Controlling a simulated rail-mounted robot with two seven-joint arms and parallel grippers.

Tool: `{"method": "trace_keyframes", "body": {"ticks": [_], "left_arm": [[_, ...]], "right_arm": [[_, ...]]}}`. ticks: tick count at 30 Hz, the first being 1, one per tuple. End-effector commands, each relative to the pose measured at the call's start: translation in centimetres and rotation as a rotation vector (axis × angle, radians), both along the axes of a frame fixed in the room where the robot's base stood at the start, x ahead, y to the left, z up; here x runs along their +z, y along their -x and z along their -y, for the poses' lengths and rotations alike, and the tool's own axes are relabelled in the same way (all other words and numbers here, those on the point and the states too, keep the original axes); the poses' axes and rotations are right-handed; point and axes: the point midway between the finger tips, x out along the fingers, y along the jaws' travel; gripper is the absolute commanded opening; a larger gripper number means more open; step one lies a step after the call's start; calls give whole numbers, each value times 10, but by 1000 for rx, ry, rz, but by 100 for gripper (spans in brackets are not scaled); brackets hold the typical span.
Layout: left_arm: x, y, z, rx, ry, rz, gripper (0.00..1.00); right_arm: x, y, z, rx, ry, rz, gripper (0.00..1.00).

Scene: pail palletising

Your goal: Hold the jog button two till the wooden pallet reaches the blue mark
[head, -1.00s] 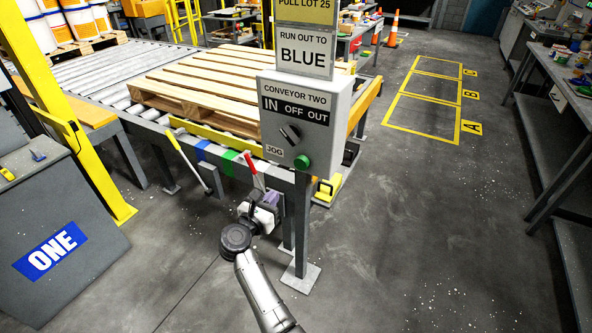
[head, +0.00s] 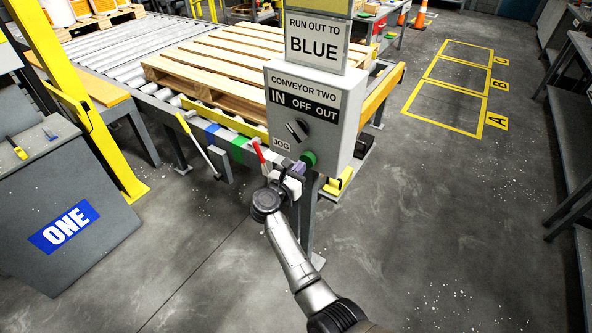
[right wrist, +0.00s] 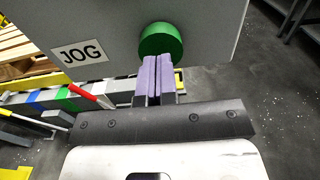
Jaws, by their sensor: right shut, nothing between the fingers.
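The green jog button (head: 308,158) sits low on the conveyor two control box (head: 345,118), beside a JOG label. It also shows in the right wrist view (right wrist: 161,40). My right gripper (head: 298,170) is shut and empty, its purple fingertips (right wrist: 158,68) just below the button's face in that view; I cannot tell if they touch it. The wooden pallet (head: 215,62) lies empty on the rollers behind the box, its right part partly hidden by the box and sign. The blue mark (head: 212,135) is on the conveyor's front rail, left of a green mark (head: 238,147). My left gripper is out of view.
A black selector knob (head: 298,130) sits under the IN OFF OUT label. A red-handled lever (head: 259,153) and a yellow-handled lever (head: 197,147) stand at the front rail. A yellow post (head: 85,100) rises at left. The floor at right is open.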

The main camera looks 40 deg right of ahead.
Motion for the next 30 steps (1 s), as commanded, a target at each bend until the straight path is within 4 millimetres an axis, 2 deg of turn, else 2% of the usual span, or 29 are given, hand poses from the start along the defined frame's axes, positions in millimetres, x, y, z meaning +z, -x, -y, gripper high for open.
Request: {"method": "trace_keyframes", "body": {"ticks": [19, 26, 30], "left_arm": [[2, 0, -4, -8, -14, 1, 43], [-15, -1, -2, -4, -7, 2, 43], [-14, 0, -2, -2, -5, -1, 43]], "right_arm": [[-1, -2, 7, -1, 0, 1, 0], [-3, -8, 25, -1, -1, 3, 0], [-1, -8, 29, -3, -2, -1, 0]]}}
